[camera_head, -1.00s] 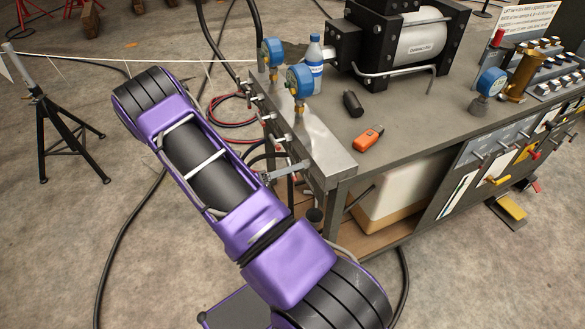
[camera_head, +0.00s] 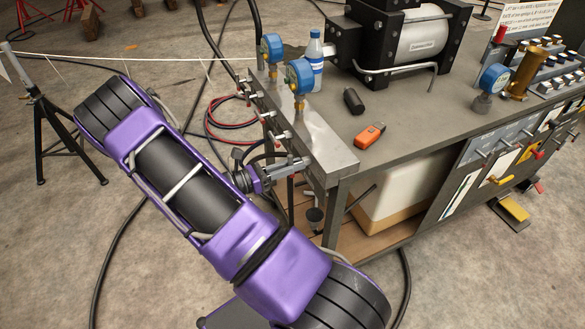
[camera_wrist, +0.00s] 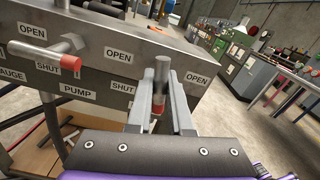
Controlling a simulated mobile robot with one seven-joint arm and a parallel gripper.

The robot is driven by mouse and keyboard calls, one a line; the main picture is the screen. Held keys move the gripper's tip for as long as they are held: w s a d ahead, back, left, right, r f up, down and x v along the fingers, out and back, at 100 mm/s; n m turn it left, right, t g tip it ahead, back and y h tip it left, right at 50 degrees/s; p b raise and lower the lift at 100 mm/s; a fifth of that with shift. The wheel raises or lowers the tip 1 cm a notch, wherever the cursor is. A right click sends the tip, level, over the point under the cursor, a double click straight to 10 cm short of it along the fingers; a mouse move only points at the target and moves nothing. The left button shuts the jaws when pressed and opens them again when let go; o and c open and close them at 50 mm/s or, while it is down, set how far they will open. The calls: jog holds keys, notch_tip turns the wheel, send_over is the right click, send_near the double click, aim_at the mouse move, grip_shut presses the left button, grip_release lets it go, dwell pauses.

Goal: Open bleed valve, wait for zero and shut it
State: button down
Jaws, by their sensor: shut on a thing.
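A steel valve manifold (camera_head: 318,150) runs along the left edge of the bench, with several small lever valves on its side. In the wrist view, my gripper (camera_wrist: 160,88) has a finger on each side of a grey lever handle (camera_wrist: 162,68) with a red tip, and is shut on it. My gripper also shows at the near end of the manifold in the head view (camera_head: 290,168). The name label of this valve is hidden. Labels reading OPEN and SHUT flank it. Two blue gauges (camera_head: 299,76) stand on the manifold; their needles are too small to read.
A lever with a red tip (camera_wrist: 70,63) is left of my gripper, near the PUMP label (camera_wrist: 77,92). A bottle (camera_head: 315,60), an orange meter (camera_head: 369,135) and a black cylinder (camera_head: 353,101) are on the bench. Hoses lie on the floor.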

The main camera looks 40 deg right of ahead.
jog(key=m+b, duration=0.1)
jog(key=m, duration=0.3)
jog(key=shift+m, duration=0.3)
dwell(0.3)
jog(key=c, duration=0.8)
grip_release()
jog(key=shift+c, duration=0.2)
jog(key=shift+a, duration=0.1)
jog(key=v, duration=1.7)
jog(key=shift+a+b, duration=0.2)
jog(key=shift+b, duration=0.2)
